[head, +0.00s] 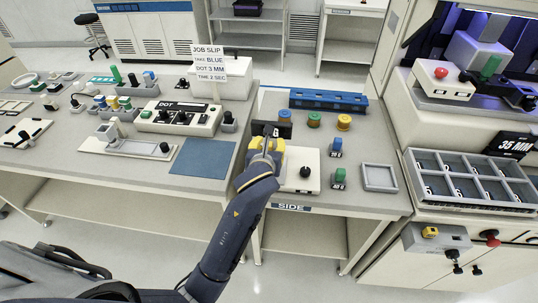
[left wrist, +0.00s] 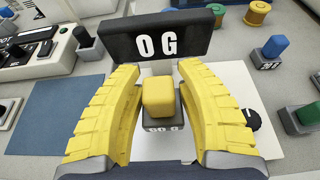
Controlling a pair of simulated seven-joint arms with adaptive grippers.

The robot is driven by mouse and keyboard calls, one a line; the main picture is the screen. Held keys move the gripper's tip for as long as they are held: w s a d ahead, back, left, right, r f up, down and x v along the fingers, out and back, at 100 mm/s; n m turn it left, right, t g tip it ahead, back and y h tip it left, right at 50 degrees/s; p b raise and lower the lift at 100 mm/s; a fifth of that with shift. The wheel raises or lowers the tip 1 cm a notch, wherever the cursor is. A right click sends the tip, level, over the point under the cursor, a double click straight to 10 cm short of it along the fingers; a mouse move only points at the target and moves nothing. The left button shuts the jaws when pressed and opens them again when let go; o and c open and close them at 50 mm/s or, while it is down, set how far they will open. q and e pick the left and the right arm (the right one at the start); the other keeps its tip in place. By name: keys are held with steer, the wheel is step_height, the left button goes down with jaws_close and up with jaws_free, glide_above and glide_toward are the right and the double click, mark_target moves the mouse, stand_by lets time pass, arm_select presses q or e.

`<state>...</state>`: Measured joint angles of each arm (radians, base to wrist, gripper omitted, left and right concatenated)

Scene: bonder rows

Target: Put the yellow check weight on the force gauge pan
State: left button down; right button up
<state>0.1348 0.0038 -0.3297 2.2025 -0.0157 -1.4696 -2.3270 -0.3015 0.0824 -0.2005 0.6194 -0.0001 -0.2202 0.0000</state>
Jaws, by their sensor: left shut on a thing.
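The yellow check weight (left wrist: 158,96) is a rounded yellow block on a dark grey base marked "60 G". My left gripper (left wrist: 159,68) has its yellow fingers on either side of it and is shut on it. In the head view, my left gripper (head: 267,142) covers the weight. The force gauge (head: 300,160) is a white box with a black knob and a black display (left wrist: 160,36) reading "0 G". The weight is in front of the display, over the gauge's white top. The pan is hidden; I cannot tell whether the weight touches it. My right gripper is not in view.
A blue weight (head: 335,147) and a green weight (head: 339,178) stand to the right, near an empty grey tray (head: 379,178). Behind are coloured spools (head: 314,120) and a blue rack (head: 328,100). A blue mat (head: 203,158) lies left, with a job slip sign (head: 208,62) behind.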

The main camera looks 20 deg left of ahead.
arm_select(q)
steer(key=shift+f, duration=2.2)
steer(key=shift+f, duration=0.15)
steer(key=c, duration=0.9)
jaws_free()
steer(key=shift+o, duration=0.2)
steer(key=v, duration=1.2)
